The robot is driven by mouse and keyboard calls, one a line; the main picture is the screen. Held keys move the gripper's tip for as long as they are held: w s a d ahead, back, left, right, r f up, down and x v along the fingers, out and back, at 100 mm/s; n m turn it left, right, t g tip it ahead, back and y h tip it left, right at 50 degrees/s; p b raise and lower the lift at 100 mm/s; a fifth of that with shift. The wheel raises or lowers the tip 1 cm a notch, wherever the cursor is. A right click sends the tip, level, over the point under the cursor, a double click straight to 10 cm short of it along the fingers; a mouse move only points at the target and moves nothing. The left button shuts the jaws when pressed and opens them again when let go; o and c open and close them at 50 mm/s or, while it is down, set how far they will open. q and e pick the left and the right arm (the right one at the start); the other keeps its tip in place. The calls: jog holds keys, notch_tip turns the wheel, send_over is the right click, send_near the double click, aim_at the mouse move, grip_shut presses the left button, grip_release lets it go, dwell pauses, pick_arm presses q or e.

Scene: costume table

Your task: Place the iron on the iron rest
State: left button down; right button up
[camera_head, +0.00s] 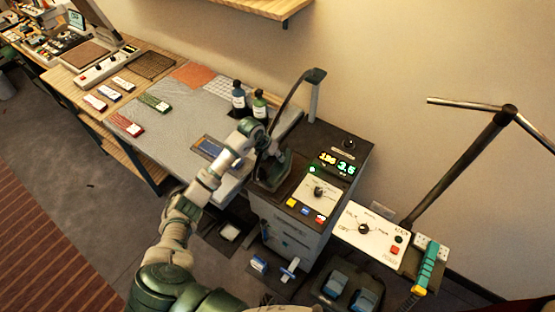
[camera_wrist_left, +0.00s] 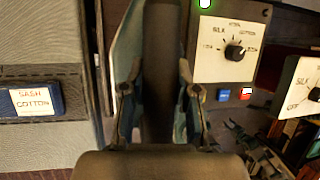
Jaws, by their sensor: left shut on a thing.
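My left gripper (camera_head: 262,141) reaches over the left side of the steam station (camera_head: 335,158). It is shut on the iron (camera_head: 271,171), a dark green body that is partly hidden by my gripper and wrist. In the left wrist view the fingers (camera_wrist_left: 157,88) stand on either side of the iron's dark handle (camera_wrist_left: 160,60), with a pale teal side of the iron (camera_wrist_left: 127,45) beyond them. The iron is over or on the dark brown pad (camera_head: 288,192) beside the control panel, which looks like the iron rest. I cannot tell whether they touch. My right gripper is not in view.
Two bottles (camera_head: 239,97) stand near the station. A bent cable post (camera_head: 314,95) rises behind it. Another control panel (camera_head: 365,228) is to the right.

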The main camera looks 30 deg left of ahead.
aim_at(278, 164)
pick_arm(q)
jog(key=shift+w+f, duration=0.15)
jog(key=shift+w, duration=0.15)
jog(key=f, duration=0.1)
jog(key=f+p, duration=0.1)
jog(key=shift+d+f, duration=0.45)
jog(key=shift+d, duration=0.05)
jog(key=c, duration=0.9)
grip_release()
jog(key=shift+s+f, duration=0.1)
jog(key=shift+s, duration=0.05)
jog(key=shift+o, duration=0.2)
jog(key=shift+a, duration=0.2)
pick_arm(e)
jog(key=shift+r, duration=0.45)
pick_arm(q)
jog(key=shift+a, duration=0.1)
